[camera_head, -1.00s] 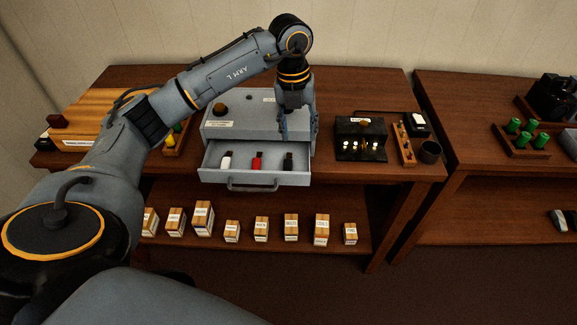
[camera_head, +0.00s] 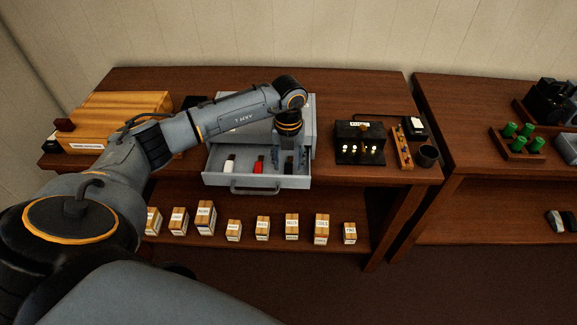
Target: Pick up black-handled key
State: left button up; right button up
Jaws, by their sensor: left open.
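The black-handled key (camera_head: 288,165) stands at the right end of the open drawer (camera_head: 215,179), partly hidden by my gripper. A red-handled key (camera_head: 258,166) and a white-handled key (camera_head: 229,165) stand to its left in the same drawer. My left gripper (camera_head: 289,160) points down into the drawer. Its open fingers are at the black-handled key, one on either side as far as I can see. Whether they touch it I cannot tell. My right gripper is not in view.
The grey cabinet (camera_head: 309,125) stands behind the drawer. To its right are a black box with white knobs (camera_head: 360,142), a wooden rack (camera_head: 402,148) and a dark cup (camera_head: 427,155). Several small labelled boxes (camera_head: 262,228) line the lower shelf.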

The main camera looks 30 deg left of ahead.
pick_arm(q)
jog(key=shift+f, duration=0.95)
jog(key=shift+c, duration=0.4)
grip_shut()
jog(key=shift+r, duration=0.15)
